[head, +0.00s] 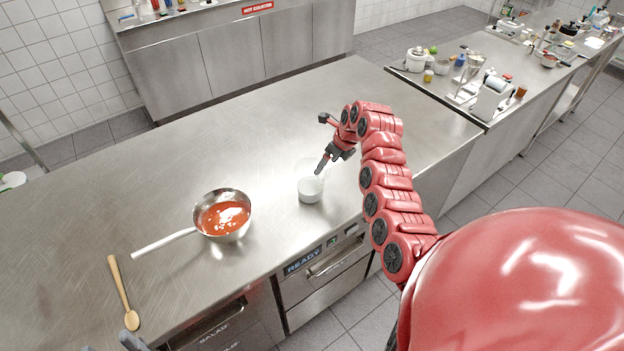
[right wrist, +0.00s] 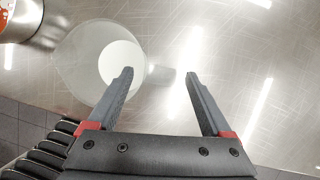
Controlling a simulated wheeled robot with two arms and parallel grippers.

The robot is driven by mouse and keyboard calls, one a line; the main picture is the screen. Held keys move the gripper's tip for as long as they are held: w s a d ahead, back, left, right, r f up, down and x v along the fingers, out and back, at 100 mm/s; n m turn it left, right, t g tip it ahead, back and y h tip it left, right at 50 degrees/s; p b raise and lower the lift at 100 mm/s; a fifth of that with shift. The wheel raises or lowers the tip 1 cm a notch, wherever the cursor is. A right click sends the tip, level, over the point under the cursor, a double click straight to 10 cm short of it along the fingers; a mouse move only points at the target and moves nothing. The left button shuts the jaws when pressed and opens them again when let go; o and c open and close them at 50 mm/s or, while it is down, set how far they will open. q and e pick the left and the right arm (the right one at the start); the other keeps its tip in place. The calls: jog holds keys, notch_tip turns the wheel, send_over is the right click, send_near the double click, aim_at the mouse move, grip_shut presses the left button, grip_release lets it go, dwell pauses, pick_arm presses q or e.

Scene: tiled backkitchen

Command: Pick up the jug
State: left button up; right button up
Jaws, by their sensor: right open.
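The jug (head: 310,188) is a small clear vessel with white contents, upright on the steel counter near its front edge. In the right wrist view, the jug (right wrist: 82,62) shows from above, with its handle between the fingertips or just beyond them. My right gripper (head: 328,163) is at the jug's upper right side. In the right wrist view, my right gripper (right wrist: 159,80) has its fingers apart, and the left fingertip overlaps the jug's outline. I cannot tell whether they touch. Dark grey tips at the head view's bottom left look like my left gripper (head: 124,342); its jaws are unclear.
A steel pan (head: 222,215) with red sauce stands left of the jug, its handle pointing left. A wooden spoon (head: 122,292) lies farther left. The counter behind the jug (head: 230,130) is clear. Another counter (head: 450,95) with several kitchen items stands at the right.

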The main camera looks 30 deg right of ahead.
jog(key=shift+p+x, duration=0.55)
jog(key=shift+x, duration=1.85)
jog(key=shift+w+f, duration=0.1)
jog(key=shift+f, duration=0.2)
jog(key=shift+c, duration=0.3)
grip_shut()
